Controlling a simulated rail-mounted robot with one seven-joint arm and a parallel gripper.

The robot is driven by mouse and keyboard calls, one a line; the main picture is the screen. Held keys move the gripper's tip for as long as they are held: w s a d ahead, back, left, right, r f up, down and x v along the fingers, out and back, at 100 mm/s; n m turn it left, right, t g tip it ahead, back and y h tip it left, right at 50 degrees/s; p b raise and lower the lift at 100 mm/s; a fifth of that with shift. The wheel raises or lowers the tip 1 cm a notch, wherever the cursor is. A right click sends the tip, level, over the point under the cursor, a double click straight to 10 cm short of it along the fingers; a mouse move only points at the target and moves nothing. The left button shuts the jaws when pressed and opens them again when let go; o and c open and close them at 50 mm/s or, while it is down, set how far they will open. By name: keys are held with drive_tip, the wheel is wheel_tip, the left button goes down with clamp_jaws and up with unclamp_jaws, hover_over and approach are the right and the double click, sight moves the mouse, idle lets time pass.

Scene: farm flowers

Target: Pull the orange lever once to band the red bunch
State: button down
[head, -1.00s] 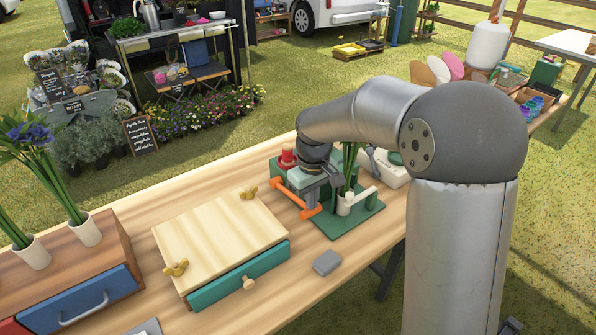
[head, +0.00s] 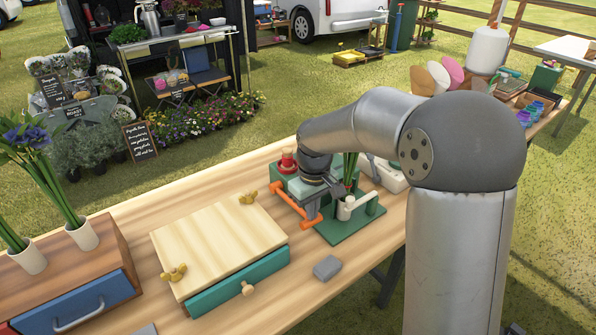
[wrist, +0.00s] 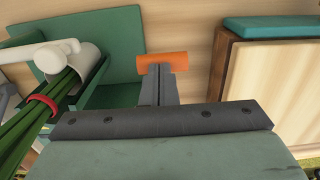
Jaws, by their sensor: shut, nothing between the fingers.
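The orange lever (head: 286,199) is on the green banding stand (head: 345,232), left of the white holder arm (head: 357,206). In the wrist view its orange end (wrist: 162,62) lies just beyond my fingertips. My gripper (head: 312,208) is shut and empty at the lever; I cannot tell if it touches it. The bunch's green stems (head: 350,165) stand in the white holder, partly behind my arm. A red band (wrist: 42,104) circles the stems in the wrist view. The flower heads are hidden.
A wooden box (head: 220,245) with a green drawer stands left of the banding stand. A small grey block (head: 326,267) lies in front. Purple flowers (head: 28,135) stand in white cups at far left.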

wheel_tip(320, 180, up, 15)
drive_tip(key=s+d+p, duration=0.1)
drive_tip(key=p, duration=0.9)
drive_tip(key=shift+s+f, duration=0.15)
drive_tip(key=shift+s, duration=0.15)
drive_tip(key=shift+d, duration=0.1)
drive_tip(key=s+d+m, duration=0.3)
drive_tip(key=s+d, duration=0.2)
drive_tip(key=s, duration=0.7)
drive_tip(key=s+d+m, duration=0.4)
drive_tip(key=s+d, duration=0.2)
drive_tip(key=s, duration=0.6)
drive_tip(key=shift+s+f+t, duration=0.15)
drive_tip(key=shift+f+t, duration=0.1)
drive_tip(key=shift+t, duration=0.05)
drive_tip(key=shift+a, duration=0.1)
